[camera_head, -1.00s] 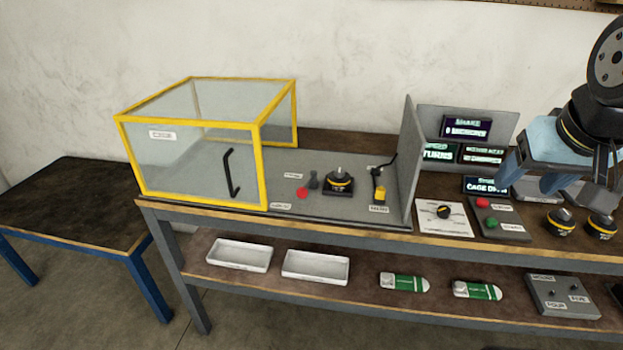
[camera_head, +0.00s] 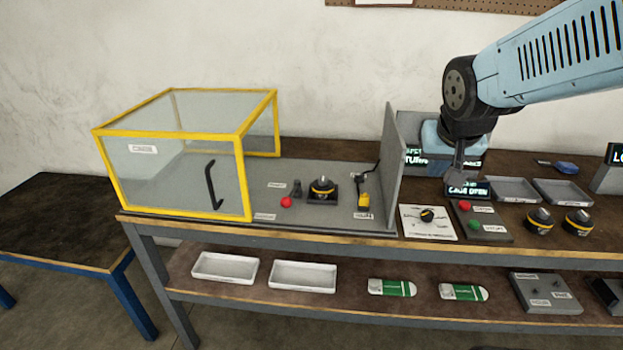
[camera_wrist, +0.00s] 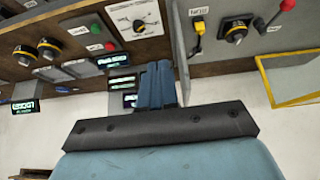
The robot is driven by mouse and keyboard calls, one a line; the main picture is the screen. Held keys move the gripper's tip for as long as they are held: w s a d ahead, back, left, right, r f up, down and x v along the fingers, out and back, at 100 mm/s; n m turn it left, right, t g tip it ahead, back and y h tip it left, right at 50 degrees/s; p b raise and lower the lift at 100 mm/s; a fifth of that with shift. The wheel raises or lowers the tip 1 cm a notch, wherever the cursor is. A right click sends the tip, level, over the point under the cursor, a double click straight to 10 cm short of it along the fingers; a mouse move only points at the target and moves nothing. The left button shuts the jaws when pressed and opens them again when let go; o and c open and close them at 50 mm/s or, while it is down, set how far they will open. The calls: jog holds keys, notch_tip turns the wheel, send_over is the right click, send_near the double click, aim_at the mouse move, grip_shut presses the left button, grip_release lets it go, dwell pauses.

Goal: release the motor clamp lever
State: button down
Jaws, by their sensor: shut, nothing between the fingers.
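A black lever with a red knob (camera_head: 286,202) stands beside the motor (camera_head: 322,187) on the grey bench plate; it looks like the clamp lever, but its label is too small to read. In the wrist view the red knob (camera_wrist: 287,5) is at the top right, left of it the motor (camera_wrist: 236,28). A yellow-handled lever (camera_head: 363,201) stands right of the motor; it also shows in the wrist view (camera_wrist: 198,28). My gripper (camera_head: 459,176) is shut and empty, right of the grey upright panel, apart from all these levers. Its closed fingers (camera_wrist: 157,84) show in the wrist view.
The yellow-framed clear cage (camera_head: 245,172) stands left of the motor, leaving it uncovered; a display reads "CAGE OPEN" (camera_head: 468,189). The grey upright panel (camera_head: 391,165) separates my gripper from the motor.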

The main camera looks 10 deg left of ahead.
aim_at(291, 194)
jog(key=w+a+f+y, duration=0.2)
jog(key=w+a+f, duration=0.3)
jog(key=a, duration=0.5)
jog(key=w+a+f+y, duration=0.3)
jog(key=w+a+f, duration=0.2)
jog(key=a+f, duration=0.4)
jog(key=shift+a+f+m+y, duration=0.3)
jog(key=shift+a, duration=0.65)
jog(key=shift+w+a+f, duration=0.15)
jog(key=shift+x, duration=2.45)
jog(key=x, duration=0.5)
jog(key=shift+a, duration=0.25)
jog(key=shift+w+a+r, duration=0.1)
jog(key=shift+a+r, duration=0.15)
jog(key=shift+a, duration=0.55)
jog(key=shift+w+a+r, duration=0.15)
jog(key=shift+a+r, duration=0.1)
jog(key=shift+a, duration=0.55)
jog(key=shift+d, duration=0.1)
